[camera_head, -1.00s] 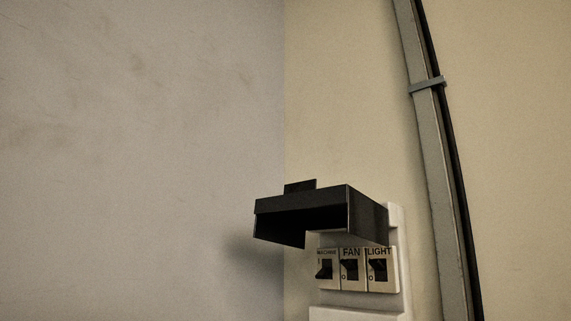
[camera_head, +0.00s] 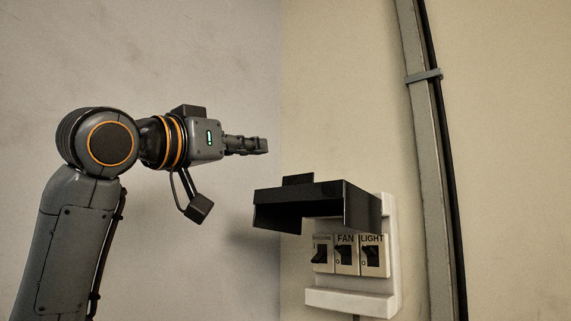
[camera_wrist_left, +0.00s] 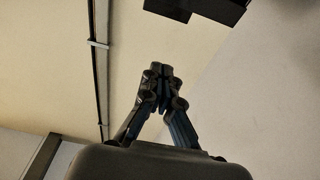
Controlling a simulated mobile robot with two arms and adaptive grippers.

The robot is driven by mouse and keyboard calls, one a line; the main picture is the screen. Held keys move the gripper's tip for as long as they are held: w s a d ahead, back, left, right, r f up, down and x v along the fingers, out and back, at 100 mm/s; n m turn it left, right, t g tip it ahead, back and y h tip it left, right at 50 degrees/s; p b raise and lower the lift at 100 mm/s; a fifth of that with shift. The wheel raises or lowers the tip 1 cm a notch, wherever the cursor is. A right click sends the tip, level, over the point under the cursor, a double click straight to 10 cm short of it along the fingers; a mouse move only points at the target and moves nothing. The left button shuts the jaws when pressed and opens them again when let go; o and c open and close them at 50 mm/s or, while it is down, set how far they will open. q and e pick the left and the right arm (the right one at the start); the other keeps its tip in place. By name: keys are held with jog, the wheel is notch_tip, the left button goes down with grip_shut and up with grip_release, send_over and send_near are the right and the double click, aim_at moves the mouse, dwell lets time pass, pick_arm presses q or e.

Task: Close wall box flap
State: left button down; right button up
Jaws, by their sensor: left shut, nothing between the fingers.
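The wall box (camera_head: 388,262) is a white housing on the wall with a black flap (camera_head: 330,205). The flap is raised and sticks out from the wall above switches labelled FAN and LIGHT and one more at left. My left gripper (camera_head: 265,146) is shut and empty, above and left of the flap, apart from it, pointing right. In the left wrist view my left gripper (camera_wrist_left: 160,74) shows its fingers together, and part of the black flap (camera_wrist_left: 205,8) shows at the top edge. My right gripper is not in view.
A grey conduit with a black cable (camera_head: 432,150) runs down the wall to the right of the box. A plain grey wall (camera_head: 200,50) stands behind my left arm. The space above the flap is clear.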

pick_arm(q)
jog(key=p, duration=0.7)
send_over(289, 200)
jog(key=shift+f, duration=0.15)
jog(key=shift+s+f+p, duration=0.25)
jog(key=shift+f+p, duration=0.1)
jog(key=shift+f, duration=0.35)
